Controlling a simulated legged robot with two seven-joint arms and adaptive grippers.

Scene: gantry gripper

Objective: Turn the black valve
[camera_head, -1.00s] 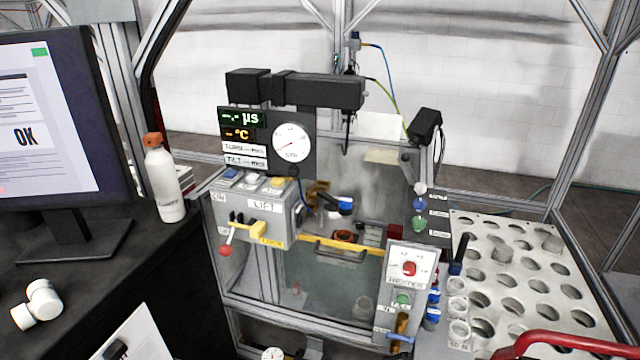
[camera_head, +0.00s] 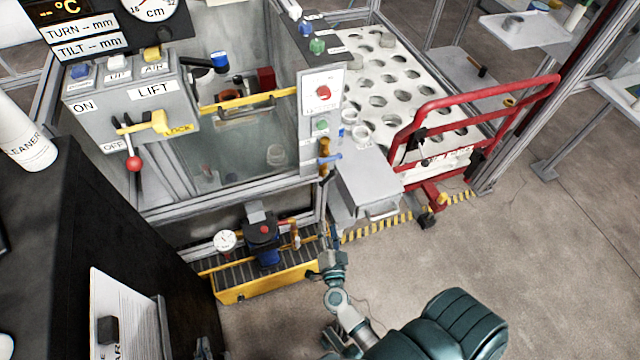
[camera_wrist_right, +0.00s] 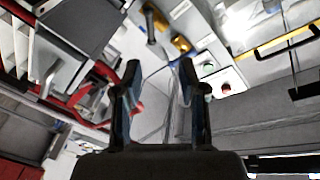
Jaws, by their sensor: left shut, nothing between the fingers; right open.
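A black fitting with a red centre (camera_head: 262,229) sits low at the front of the machine, on a yellow-edged roller base; I cannot tell for sure that it is the black valve. My right gripper (camera_head: 327,238) stands just right of the fitting, apart from it. In the right wrist view, my right gripper (camera_wrist_right: 158,85) is open, with nothing between its fingers. My left gripper (camera_head: 203,346) shows only as a small grey part at the lower edge, below and left of the fitting. It is shut, and most of it is cut off.
A round gauge (camera_head: 225,241) is left of the fitting. A brass valve with a blue handle (camera_head: 324,150) is above my right gripper. A red barrier (camera_head: 480,96) and a perforated table (camera_head: 385,75) stand right. A dark cabinet (camera_head: 100,230) is left. The floor (camera_head: 540,250) is clear at right.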

